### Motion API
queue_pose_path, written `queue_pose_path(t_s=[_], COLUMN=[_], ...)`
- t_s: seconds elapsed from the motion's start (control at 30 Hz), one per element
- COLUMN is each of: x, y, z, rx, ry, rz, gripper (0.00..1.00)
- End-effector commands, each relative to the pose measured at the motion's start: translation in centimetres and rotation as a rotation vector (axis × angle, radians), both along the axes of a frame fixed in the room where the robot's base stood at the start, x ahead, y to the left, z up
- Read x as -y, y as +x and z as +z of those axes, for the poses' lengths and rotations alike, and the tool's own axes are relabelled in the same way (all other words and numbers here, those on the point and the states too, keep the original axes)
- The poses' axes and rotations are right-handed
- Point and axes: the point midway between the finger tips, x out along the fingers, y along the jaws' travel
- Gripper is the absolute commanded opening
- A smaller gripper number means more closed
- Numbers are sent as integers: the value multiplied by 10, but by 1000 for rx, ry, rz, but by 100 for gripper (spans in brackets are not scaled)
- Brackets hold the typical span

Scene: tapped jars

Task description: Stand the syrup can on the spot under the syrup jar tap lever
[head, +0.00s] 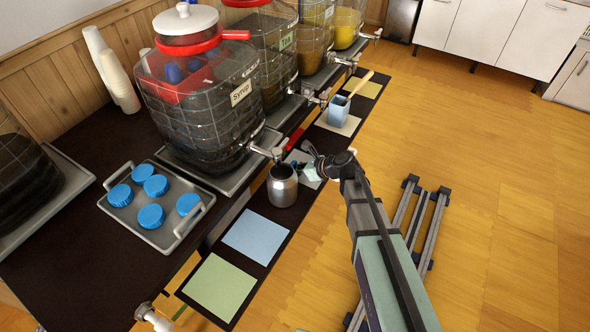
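The syrup jar (205,110) is a large dark-filled container with a red-rimmed white lid and a "syrup" label. Its tap (266,151) points out over the dark lower strip. A grey metal can (282,188), which looks like the syrup can, stands upright on that strip, just below the tap's end. Whether a marked spot lies under the can is hidden. My gripper (312,160) is just right of the can, above a pale square (300,157) that it partly covers. The fingers are small and dark, so their opening and any contact with the can are unclear.
A blue square (257,236) and a green square (220,287) lie bare on the strip nearer me. A blue cup (338,108) with a wooden utensil stands farther along. A tray (165,232) of blue lids sits left. Other tapped jars stand behind.

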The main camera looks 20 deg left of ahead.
Motion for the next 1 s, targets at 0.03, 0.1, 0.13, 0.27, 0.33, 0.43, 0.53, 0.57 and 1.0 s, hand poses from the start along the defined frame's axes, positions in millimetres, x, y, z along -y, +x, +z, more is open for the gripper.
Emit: queue_pose_path(t_s=[0.03, 0.1, 0.13, 0.27, 0.33, 0.43, 0.53, 0.57, 1.0], x=[0, 0, 0, 0, 0, 0, 0, 0, 0], y=[0, 0, 0, 0, 0, 0, 0, 0, 0], z=[0, 0, -1, -2, -3, -4, -5, -5, -8], rx=[-2, -2, -2, -2, -2, -1, -2, -1, -1], ry=[4, 4, 4, 4, 4, 3, 4, 3, 2], rz=[-2, -2, -2, -2, -2, -1, -2, -1, -1], gripper=[0, 0, 0, 0, 0, 0, 0, 0, 38])
